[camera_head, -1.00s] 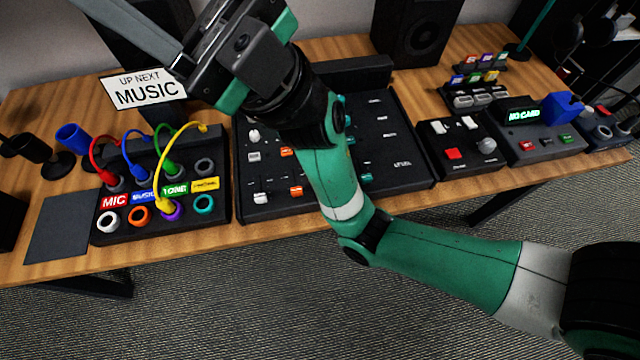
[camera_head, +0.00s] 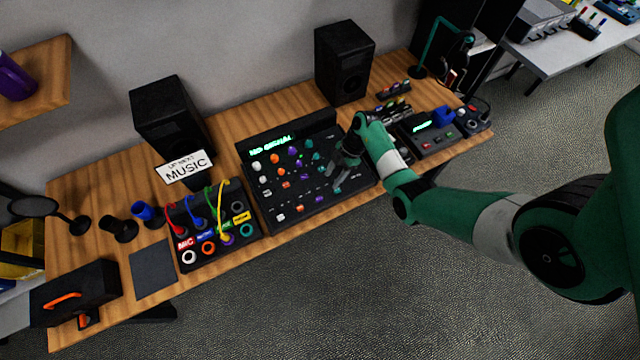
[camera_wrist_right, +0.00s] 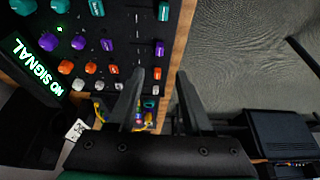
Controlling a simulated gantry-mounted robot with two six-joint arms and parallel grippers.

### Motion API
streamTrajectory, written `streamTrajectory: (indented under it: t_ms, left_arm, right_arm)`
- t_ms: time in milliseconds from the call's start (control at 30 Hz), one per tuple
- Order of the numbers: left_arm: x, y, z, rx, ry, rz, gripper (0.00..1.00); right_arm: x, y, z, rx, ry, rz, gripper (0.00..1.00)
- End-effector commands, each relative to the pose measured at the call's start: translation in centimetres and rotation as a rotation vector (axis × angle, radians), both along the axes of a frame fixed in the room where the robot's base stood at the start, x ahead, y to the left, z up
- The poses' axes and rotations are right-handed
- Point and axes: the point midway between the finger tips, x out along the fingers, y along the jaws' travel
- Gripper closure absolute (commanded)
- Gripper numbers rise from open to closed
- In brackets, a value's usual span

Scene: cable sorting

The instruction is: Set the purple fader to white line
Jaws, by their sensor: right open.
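The black mixer (camera_head: 252,190) stands on the wooden desk with several coloured knobs and a front row of faders. The purple fader (camera_head: 319,199) is in that row, between the orange fader (camera_head: 299,205) and the teal one. In the right wrist view the purple fader (camera_wrist_right: 159,48) is just beyond the fingertips, near the mixer's edge. Small white marks (camera_wrist_right: 137,43) show on the panel on the knob side of the faders. My right gripper (camera_head: 343,177) is open and empty over the mixer's right part; its fingers also show in the wrist view (camera_wrist_right: 160,76). My left gripper is out of view.
The patch box (camera_head: 215,252) with coloured cables stands left of the mixer. The "MUSIC" sign (camera_head: 185,167) and two speakers are behind. A box with a green display (camera_head: 425,127) stands to the right.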

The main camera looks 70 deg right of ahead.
Motion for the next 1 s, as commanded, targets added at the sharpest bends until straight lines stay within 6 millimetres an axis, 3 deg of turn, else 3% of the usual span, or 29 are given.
streamTrajectory:
  t_ms: [233,633,800,1000]
  left_arm:
    - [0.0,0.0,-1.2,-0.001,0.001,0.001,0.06]
    - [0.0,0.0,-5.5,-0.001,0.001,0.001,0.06]
    - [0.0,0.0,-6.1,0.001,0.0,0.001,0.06]
    - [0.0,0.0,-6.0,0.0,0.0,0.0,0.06]
  right_arm:
    - [0.5,0.4,-1.8,0.0,-0.002,0.003,0.5]
    - [2.7,2.8,-9.7,-0.001,-0.003,0.005,0.5]
    - [3.1,3.3,-10.9,-0.003,-0.003,0.004,0.5]
    - [3.2,3.3,-10.9,-0.004,-0.004,0.003,0.5]
